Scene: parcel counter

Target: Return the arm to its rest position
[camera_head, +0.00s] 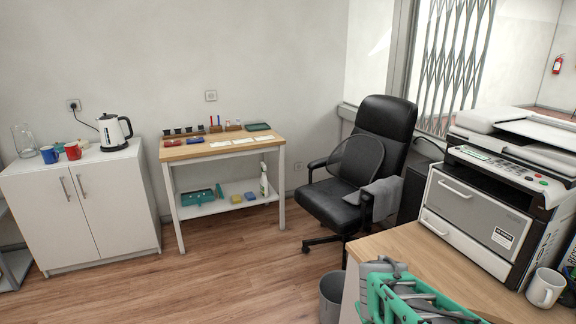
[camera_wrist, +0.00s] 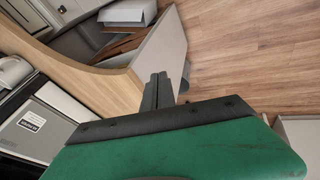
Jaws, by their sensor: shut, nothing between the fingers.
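My gripper (camera_wrist: 158,92) shows in the wrist view, its dark fingers together and nothing between them. It is beyond the green and black end of my arm, with part of the counter and the floor behind it. In the head view my green and grey arm (camera_head: 412,300) is folded low at the bottom right, in front of the wooden counter (camera_head: 400,243). The fingers cannot be made out clearly there.
A printer (camera_head: 480,210) and a white mug (camera_head: 545,287) stand on the counter to the right. A grey bin (camera_head: 331,295) and a black office chair (camera_head: 355,165) are near the counter. Open wooden floor (camera_head: 220,275) lies to the left.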

